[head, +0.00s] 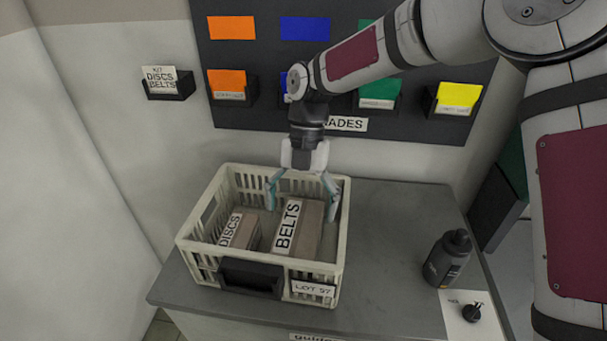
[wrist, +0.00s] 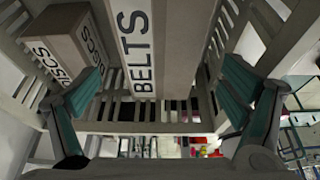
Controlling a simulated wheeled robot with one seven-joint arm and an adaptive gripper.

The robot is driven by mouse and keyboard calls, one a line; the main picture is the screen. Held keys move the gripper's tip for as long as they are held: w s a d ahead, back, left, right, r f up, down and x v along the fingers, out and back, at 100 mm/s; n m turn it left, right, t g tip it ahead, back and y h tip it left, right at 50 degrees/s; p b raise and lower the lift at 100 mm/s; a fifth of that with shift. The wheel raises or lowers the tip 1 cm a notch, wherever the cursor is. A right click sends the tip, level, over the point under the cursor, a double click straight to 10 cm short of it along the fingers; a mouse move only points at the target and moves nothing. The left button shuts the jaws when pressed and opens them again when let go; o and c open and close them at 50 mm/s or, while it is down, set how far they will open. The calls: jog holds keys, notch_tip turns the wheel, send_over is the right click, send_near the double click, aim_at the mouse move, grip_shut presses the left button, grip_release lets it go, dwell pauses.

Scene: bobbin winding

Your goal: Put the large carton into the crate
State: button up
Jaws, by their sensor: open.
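The large carton, labelled BELTS (head: 299,229), stands inside the cream slatted crate (head: 262,268), right of its middle. It also shows in the wrist view (wrist: 165,45) between my fingers. A smaller carton labelled DISCS (head: 240,232) stands to its left in the crate, and it shows at the upper left of the wrist view (wrist: 68,45). My gripper (head: 301,200) points down over the crate, with its fingers spread wide at the back end of the large carton. Neither finger visibly presses on the carton. The crate floor is mostly hidden.
The crate sits on a grey worktop (head: 395,230) with free room to its right. A dark bottle (head: 447,258) and a small black knob on a white card (head: 471,312) stand at the right. A board with coloured cards (head: 305,28) is on the wall behind.

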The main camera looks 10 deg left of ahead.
jog(key=b+v, duration=0.1)
jog(key=v, duration=0.7)
jog(key=shift+w+r+b, duration=0.15)
jog(key=shift+r+b, duration=0.15)
jog(key=s+d+r+m+t+h, duration=0.15)
jog(key=s+d+r+m, duration=0.25)
jog(key=d+m, duration=0.45)
jog(key=s+d+r+m+t+y, duration=0.1)
jog(key=s+d+r+m+t, duration=0.25)
jog(key=d+m, duration=0.5)
jog(key=s+d+f+m+t, duration=0.1)
jog(key=s+d+m+t, duration=0.3)
jog(key=s+d+m, duration=0.7)
jog(key=s+m, duration=0.1)
jog(key=m, duration=0.7)
jog(key=shift+s+d, duration=0.35)
jog(key=shift+d, duration=0.05)
